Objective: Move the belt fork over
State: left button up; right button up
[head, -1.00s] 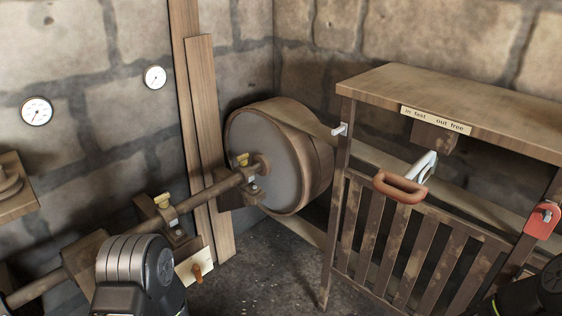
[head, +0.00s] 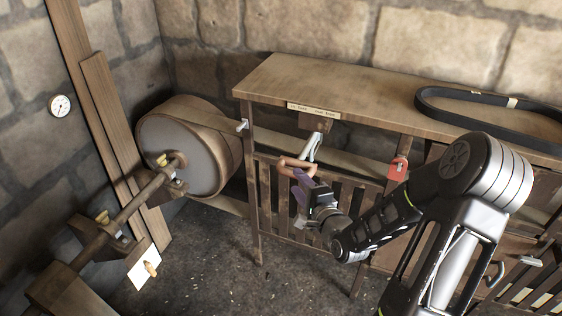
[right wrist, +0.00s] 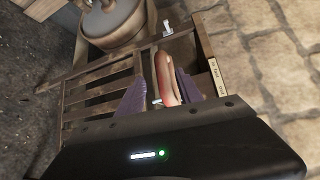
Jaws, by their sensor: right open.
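The belt fork's red-brown grip (head: 289,164) hangs on a pale metal lever (head: 312,146) below the shelf's label plate (head: 313,110). In the right wrist view the grip (right wrist: 167,76) stands between the two purple fingers. My right gripper (head: 300,187) is open, with its fingertips at the grip; the fingers look apart from it, and contact cannot be told. The flat belt (head: 345,163) runs from the big drum (head: 178,150) rightward behind the slatted guard. The fork's far end at the belt is hidden. My left gripper is not in view.
The slatted guard (head: 272,200) stands just below the grip. A red tag-like part (head: 398,168) is on the frame to the right. A black belt loop (head: 480,112) lies on the bench top (head: 370,93). Open floor (head: 200,260) lies at the front left.

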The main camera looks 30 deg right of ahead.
jog(key=r+x, duration=0.1)
jog(key=x, duration=0.6)
jog(key=shift+w+f+p, duration=0.4)
jog(key=shift+w+p, duration=0.05)
jog(key=shift+d, duration=0.1)
jog(key=shift+c, duration=0.3)
